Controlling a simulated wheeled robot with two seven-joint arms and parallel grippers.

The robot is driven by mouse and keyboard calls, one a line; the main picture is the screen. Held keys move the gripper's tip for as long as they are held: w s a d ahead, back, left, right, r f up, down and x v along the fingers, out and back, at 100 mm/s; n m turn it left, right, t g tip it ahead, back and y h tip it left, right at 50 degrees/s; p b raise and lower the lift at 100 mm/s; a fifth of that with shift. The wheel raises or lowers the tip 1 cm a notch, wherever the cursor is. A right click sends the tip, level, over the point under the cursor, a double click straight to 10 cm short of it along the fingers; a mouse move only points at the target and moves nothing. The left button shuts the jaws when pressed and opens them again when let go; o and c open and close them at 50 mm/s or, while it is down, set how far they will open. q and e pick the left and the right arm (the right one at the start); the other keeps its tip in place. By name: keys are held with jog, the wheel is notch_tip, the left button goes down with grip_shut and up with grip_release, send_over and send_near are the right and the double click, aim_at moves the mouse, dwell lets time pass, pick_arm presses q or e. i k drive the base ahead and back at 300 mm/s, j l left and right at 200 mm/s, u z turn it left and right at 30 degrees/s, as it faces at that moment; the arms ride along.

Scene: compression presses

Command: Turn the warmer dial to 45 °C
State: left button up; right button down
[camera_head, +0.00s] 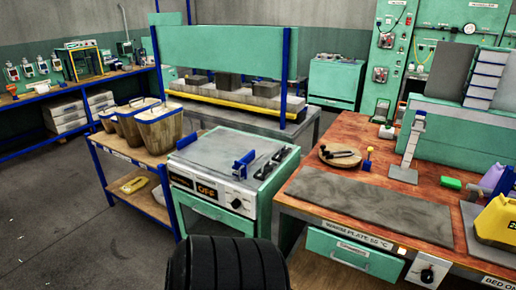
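A green and grey cabinet unit (216,236) stands left of the wooden bench. Its dark front display (207,190) reads OFF. A small dial (237,203) sits to the right of the display. A second dial, black on a white plate (427,273), is on the front of the bench at the lower right. A grey plate (370,203) lies on the bench top above it, with a small label on the bench edge that seems to name a warm plate and a temperature. I cannot read either dial's setting or tell which is the warmer's. Neither gripper is in view.
Dark clamps and a blue bracket (243,164) lie on the cabinet top. Bins (161,128) stand on a trolley to the left. A yellow jug (497,222) and a green block (451,183) are on the bench at right. The floor at left (80,215) is clear.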

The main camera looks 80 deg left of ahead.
aim_at(235, 204)
jog(key=u, duration=2.7)
